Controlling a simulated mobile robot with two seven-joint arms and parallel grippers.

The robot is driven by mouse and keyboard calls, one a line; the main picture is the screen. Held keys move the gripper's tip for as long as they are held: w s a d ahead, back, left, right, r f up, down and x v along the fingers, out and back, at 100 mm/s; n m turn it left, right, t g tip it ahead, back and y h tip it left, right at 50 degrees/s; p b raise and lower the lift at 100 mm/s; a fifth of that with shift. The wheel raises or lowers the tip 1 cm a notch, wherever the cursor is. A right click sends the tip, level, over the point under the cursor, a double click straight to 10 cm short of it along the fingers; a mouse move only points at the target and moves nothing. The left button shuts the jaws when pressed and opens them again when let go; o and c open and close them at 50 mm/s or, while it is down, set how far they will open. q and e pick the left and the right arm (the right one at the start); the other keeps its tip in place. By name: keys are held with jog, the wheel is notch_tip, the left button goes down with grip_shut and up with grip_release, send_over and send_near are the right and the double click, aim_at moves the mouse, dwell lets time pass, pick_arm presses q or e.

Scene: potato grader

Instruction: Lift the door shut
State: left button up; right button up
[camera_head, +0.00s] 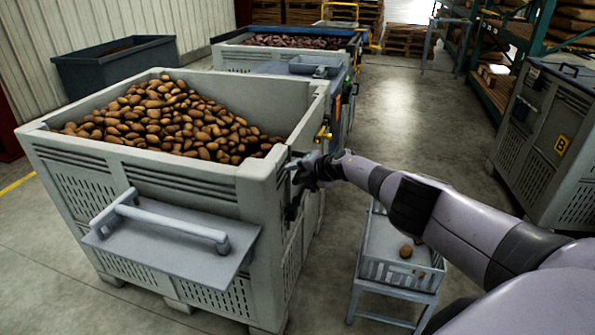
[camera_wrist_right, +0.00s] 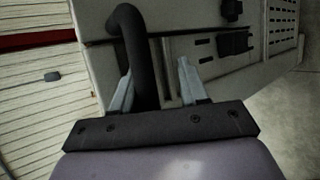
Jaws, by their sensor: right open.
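A large grey crate (camera_head: 150,172) full of potatoes (camera_head: 170,118) stands at the left. A flat grey panel with a bar handle (camera_head: 160,240) juts out from its front face; it looks like a lowered door flap. My right gripper (camera_head: 298,172) is at the crate's right side, near its front corner, away from that panel. In the right wrist view its two fingers (camera_wrist_right: 155,85) are apart, with a thick black curved handle (camera_wrist_right: 128,25) between them, closer to the left finger. Behind it is a pale grey panel (camera_wrist_right: 190,50). My left gripper is out of view.
A low stand with a grey tray (camera_head: 385,268) holding a few potatoes is below my right arm. Another grey bin marked B (camera_head: 540,165) stands at the right. The floor aisle (camera_head: 400,110) beyond is clear.

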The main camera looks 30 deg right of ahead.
jog(key=shift+w+r, duration=0.25)
jog(key=shift+r, duration=0.25)
dwell(0.3)
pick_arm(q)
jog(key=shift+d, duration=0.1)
